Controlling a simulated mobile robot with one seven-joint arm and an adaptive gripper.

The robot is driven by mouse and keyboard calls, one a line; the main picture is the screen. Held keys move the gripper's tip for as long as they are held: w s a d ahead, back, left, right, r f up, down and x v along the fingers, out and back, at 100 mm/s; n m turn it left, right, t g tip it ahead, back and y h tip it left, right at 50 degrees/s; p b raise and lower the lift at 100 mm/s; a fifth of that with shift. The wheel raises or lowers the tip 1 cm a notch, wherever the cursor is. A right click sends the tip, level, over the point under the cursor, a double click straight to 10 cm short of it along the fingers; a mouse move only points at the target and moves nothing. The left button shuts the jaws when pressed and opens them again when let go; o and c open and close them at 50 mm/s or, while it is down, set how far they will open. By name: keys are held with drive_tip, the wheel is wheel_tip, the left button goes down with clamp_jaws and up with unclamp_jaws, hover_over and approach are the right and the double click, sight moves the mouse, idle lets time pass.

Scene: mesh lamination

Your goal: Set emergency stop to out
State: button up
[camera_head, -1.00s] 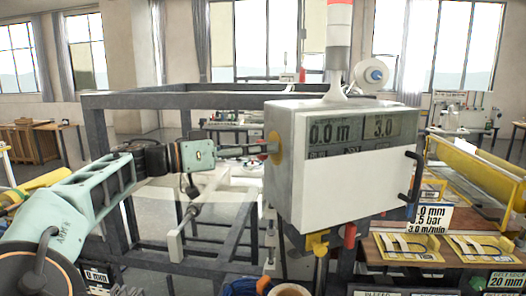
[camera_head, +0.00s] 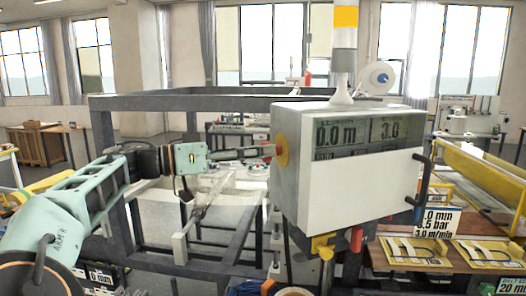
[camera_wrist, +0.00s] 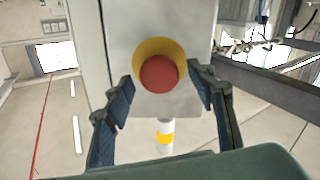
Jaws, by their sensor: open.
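The emergency stop is a round red button (camera_wrist: 160,74) on a yellow collar (camera_wrist: 152,44), on the left side of the grey control box (camera_wrist: 195,28). In the head view the yellow collar (camera_head: 282,149) shows, and the red button is mostly hidden by the fingertips. My gripper (camera_wrist: 162,78) is open, with one dark finger on each side of the button. Gaps show between fingers and button in the wrist view. In the head view my gripper (camera_head: 270,152) points right and reaches the collar. I cannot tell how far the button stands out.
The box's display (camera_head: 355,133) reads 0.0 m and 3.0. A stack light (camera_head: 346,17) with a yellow band stands on the box. A dark handle (camera_head: 421,180) is on its right. A dark metal frame (camera_head: 105,150) stands behind my arm. Yellow rollers (camera_head: 475,175) lie at right.

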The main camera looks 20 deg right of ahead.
drive_tip(key=a, duration=1)
drive_tip(key=shift+w+a, duration=0.25)
drive_tip(key=shift+w, duration=0.15)
